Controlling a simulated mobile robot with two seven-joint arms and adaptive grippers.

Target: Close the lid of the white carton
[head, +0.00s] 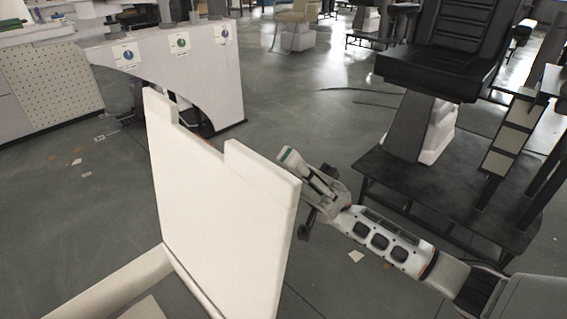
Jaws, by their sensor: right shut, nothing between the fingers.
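The white carton (112,284) is at the lower left of the head view, cut off by the bottom edge. Its lid (215,205) stands up steeply, open, with notched corners along its top edge. My right gripper (293,166) is beside the lid's right edge, on its far side, with the arm coming in from the right. Its fingers are together with nothing seen between them. I cannot tell whether it touches the lid. Most of the carton's inside is out of frame. My left gripper is not in view.
A black chair (440,70) and a dark platform (400,195) stand to the right. A white curved bench (205,75) is behind the lid at the left. Grey floor (300,100) lies open between them.

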